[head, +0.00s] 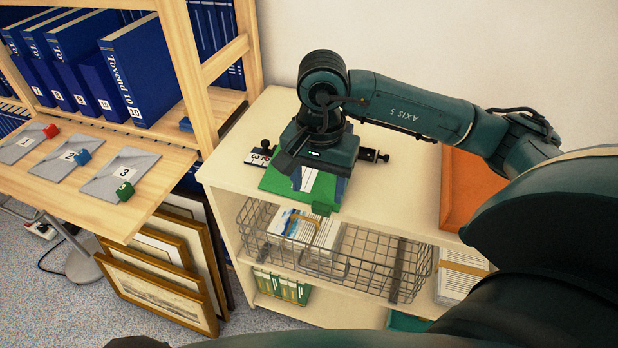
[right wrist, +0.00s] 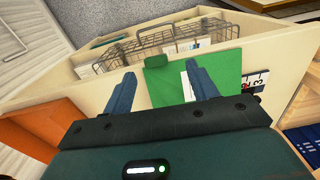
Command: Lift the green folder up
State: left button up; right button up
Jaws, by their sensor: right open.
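The green folder (head: 278,181) lies flat on top of the cream shelf unit, close to its front edge. It also shows in the right wrist view (right wrist: 222,72), with a white patch on it and a green block-like tab (right wrist: 156,61) at its edge. The tab shows in the head view too (head: 322,209). My right gripper (head: 318,186) is over the folder, pointing down, and hides part of it. In the right wrist view its two blue-grey fingers (right wrist: 161,70) are spread, one on each side of the tab, with nothing held. I cannot tell whether they touch the folder. My left gripper is not in view.
A numbered strip (head: 257,157) is beside the green folder. A wire basket (head: 370,262) sits below. At left, a wooden ledge (head: 68,198) holds three numbered grey folders; framed prints (head: 160,290) lean underneath.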

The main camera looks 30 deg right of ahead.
aim_at(321, 207)
jog(key=f, duration=0.5)
jog(key=shift+s+d+f, duration=0.2)
jog(key=shift+s+f, duration=0.05)
jog(key=shift+f, duration=0.15)
jog(key=c, duration=1.1)
